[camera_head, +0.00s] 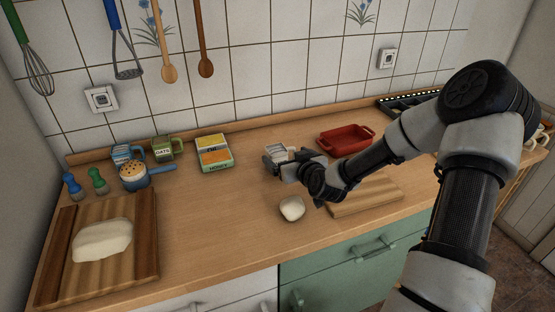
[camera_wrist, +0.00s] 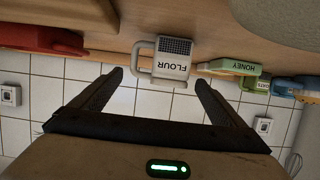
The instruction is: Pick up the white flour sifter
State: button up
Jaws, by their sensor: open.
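The white flour sifter (camera_wrist: 174,60) has a dark grid on one end, the word FLOUR on its side and a loop handle facing left in the upside-down wrist view. In the head view the sifter (camera_head: 276,150) stands on the wooden counter, partly hidden by my gripper (camera_head: 285,161). In the wrist view my gripper (camera_wrist: 159,76) is open and empty. Its fingertips are spread to the left and right of the sifter, close to its near end. I cannot tell whether either finger touches it.
A honey box (camera_head: 213,153) and mugs (camera_head: 164,149) stand left of the sifter. A red dish (camera_head: 345,139) is to the right. A dough lump (camera_head: 292,208) and a cutting board (camera_head: 368,196) lie in front. The tiled wall (camera_head: 250,90) is behind.

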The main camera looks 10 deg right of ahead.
aim_at(281, 148)
jog(key=shift+x, duration=2.8)
jog(key=shift+s+f, duration=0.1)
jog(key=shift+s, duration=0.05)
jog(key=c, duration=1.1)
notch_tip(281, 148, up, 10)
jog(key=shift+r+p, duration=0.1)
jog(key=shift+p, duration=0.2)
